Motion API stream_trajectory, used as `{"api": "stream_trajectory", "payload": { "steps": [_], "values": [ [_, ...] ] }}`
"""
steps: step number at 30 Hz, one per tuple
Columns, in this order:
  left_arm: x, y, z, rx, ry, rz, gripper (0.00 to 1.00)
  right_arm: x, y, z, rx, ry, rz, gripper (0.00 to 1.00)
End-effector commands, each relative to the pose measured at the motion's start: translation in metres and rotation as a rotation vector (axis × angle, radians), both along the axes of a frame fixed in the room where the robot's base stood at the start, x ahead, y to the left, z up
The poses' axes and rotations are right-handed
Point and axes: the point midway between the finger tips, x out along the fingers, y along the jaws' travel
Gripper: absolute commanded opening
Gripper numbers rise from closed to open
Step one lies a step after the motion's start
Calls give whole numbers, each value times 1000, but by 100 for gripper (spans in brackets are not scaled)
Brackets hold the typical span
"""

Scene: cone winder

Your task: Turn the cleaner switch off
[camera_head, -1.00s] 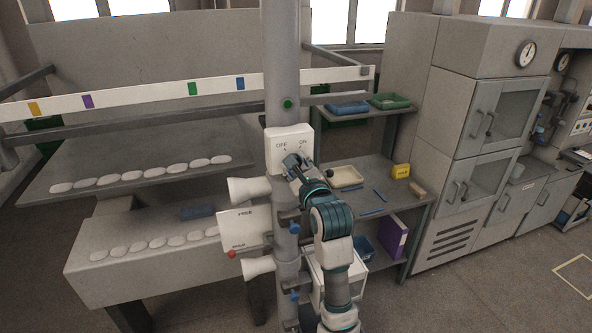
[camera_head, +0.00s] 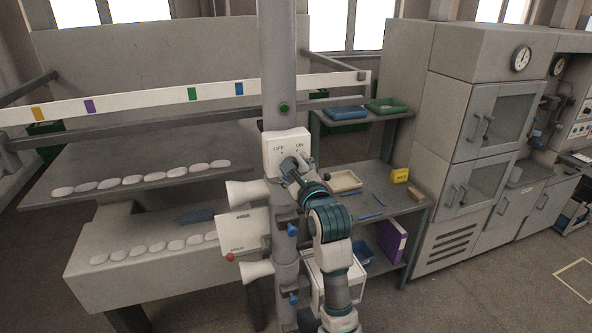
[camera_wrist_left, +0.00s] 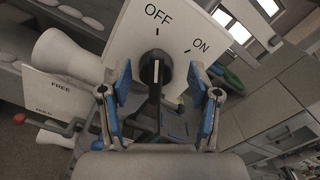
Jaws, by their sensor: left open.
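The cleaner switch is a white box (camera_head: 286,148) on the grey column, with OFF and ON printed on its face. Its black knob (camera_wrist_left: 155,68) shows in the left wrist view. The knob's white line appears to point up toward the OFF mark, with the ON mark off to its right. My left gripper (camera_head: 288,164) is at the lower part of the box. In the left wrist view my left gripper (camera_wrist_left: 158,92) is open, with a blue-padded finger on either side of the knob and visible gaps. In the head view the gripper hides most of the knob. My right gripper is not in view.
A white box with a red-knobbed lever (camera_head: 241,234), marked FREE in the left wrist view, sits below the switch between white cones (camera_head: 248,193). A green button (camera_head: 284,107) is above. Shelves with trays (camera_head: 345,181) stand behind at right.

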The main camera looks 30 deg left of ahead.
Motion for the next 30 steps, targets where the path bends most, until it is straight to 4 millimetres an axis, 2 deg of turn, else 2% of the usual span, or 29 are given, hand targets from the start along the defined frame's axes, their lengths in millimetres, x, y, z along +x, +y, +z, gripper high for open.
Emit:
{"api": "stream_trajectory", "payload": {
  "steps": [5,18,24,30],
  "values": [
    [-9,-10,0,1,0,1,62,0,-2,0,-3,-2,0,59],
    [-68,-81,0,4,-2,-1,62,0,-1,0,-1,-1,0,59],
    [-79,-95,0,3,-2,0,62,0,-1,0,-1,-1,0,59],
    [-80,-94,0,2,-1,0,62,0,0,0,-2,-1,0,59]
  ]
}}
